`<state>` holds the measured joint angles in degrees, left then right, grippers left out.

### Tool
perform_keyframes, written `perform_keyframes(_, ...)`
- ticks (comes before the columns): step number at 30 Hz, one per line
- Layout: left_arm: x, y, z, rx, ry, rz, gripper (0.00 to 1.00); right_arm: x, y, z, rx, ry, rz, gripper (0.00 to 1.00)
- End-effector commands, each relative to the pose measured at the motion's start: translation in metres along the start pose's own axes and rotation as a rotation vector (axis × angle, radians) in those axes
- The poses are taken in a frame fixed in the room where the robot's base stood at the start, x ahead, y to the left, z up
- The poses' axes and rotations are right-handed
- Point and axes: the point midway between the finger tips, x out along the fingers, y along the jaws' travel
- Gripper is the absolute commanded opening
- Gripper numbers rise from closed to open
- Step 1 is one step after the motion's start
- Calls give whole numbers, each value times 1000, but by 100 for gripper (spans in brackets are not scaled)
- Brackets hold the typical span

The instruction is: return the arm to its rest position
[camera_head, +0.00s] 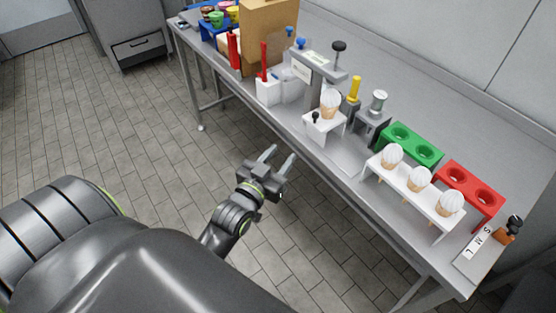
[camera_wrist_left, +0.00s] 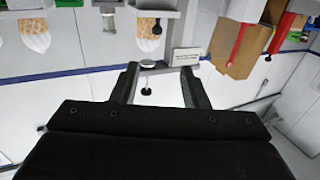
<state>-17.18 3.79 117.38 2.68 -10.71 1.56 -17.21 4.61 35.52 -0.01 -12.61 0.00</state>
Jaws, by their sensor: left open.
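My left gripper (camera_head: 281,163) is open and empty. In the head view it hangs over the tiled floor, in front of the table's near edge and apart from the table. In the left wrist view the two fingers of my left gripper (camera_wrist_left: 165,90) are spread with nothing between them. My right gripper is not in view.
The metal table (camera_head: 345,158) carries a white rack (camera_head: 412,187) of several wrapped cones, a green holder (camera_head: 412,145), a red holder (camera_head: 470,187), a dispenser (camera_head: 318,75) with one cone and a cardboard box (camera_head: 266,35). The floor (camera_head: 110,130) left of my gripper is clear.

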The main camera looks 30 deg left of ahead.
Motion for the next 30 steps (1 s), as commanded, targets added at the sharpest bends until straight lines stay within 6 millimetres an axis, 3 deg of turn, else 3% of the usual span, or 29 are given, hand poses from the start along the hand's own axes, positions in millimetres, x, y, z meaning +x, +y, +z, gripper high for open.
perform_keyframes(18,-4,0,0,-1,0,0,41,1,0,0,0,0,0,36)
perform_keyframes(21,-4,0,7,0,-16,-1,41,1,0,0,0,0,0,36)
perform_keyframes(23,-3,-2,22,2,-46,-3,41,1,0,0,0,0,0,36)
perform_keyframes(26,-4,-5,67,6,-143,-10,41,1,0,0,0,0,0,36)
perform_keyframes(30,-19,-13,159,16,-339,-23,41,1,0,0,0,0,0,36)
